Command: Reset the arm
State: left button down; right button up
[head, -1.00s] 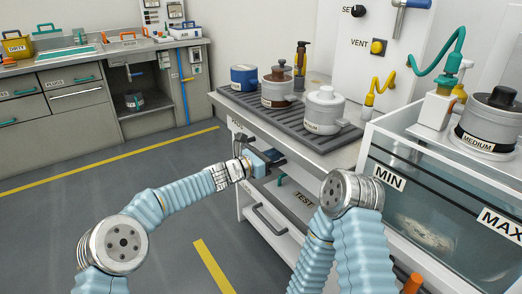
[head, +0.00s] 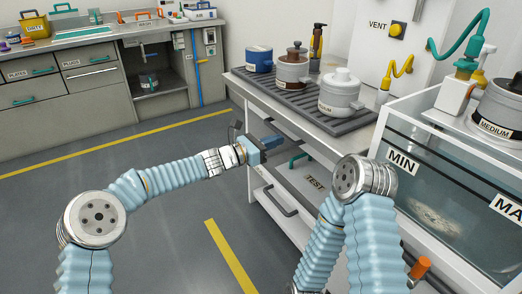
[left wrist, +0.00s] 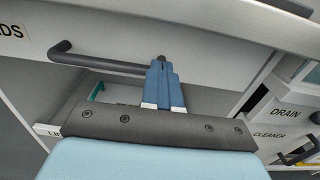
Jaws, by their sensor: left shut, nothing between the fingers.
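My left arm (head: 165,179) reaches from the lower left toward the white cart. Its gripper (head: 270,143) is at the cart's front, below the worktop. In the left wrist view the blue fingers (left wrist: 163,84) are together, with nothing between them. The fingertips overlap the right end of a dark bar handle (left wrist: 100,62) on a light drawer front; I cannot tell whether they touch. My right arm (head: 365,225) is folded at the lower right, and its gripper is out of view.
The cart's grey ribbed mat (head: 312,103) carries a blue pot (head: 259,60), a brown-lidded pot (head: 293,68) and a white pot (head: 340,92). A glass tank (head: 440,180) stands close to my right arm. A drawer labelled TEST (head: 315,183) is below the gripper. Floor at left is clear.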

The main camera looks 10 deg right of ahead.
pick_arm(q)
jog(key=s+a+f+m+g+y, duration=0.1)
jog(key=s+a+f+m+y, duration=0.2)
jog(key=s+a+f, duration=0.5)
jog(key=s+a+f+m+g+y, duration=0.1)
jog(key=s+a+f+m+y, duration=0.2)
jog(key=f, duration=0.9)
jog(key=s+a+f+m+g+y, duration=0.2)
jog(key=s+a+f+m+y, duration=0.15)
jog(key=a+f, duration=0.5)
jog(key=s+a+f+m+y, duration=0.1)
jog(key=s+a+f+m, duration=0.4)
jog(key=s, duration=0.5)
jog(key=s+a+f+m+y, duration=0.2)
jog(key=s+a+f+m, duration=0.3)
jog(key=s+a, duration=0.3)
jog(key=shift+s+a+f+g, duration=0.25)
jog(key=shift+s+f+g, duration=0.15)
jog(key=shift+s+f, duration=0.65)
jog(key=shift+s+r+y, duration=0.15)
jog(key=shift+r+y, duration=0.05)
jog(key=shift+y, duration=0.05)
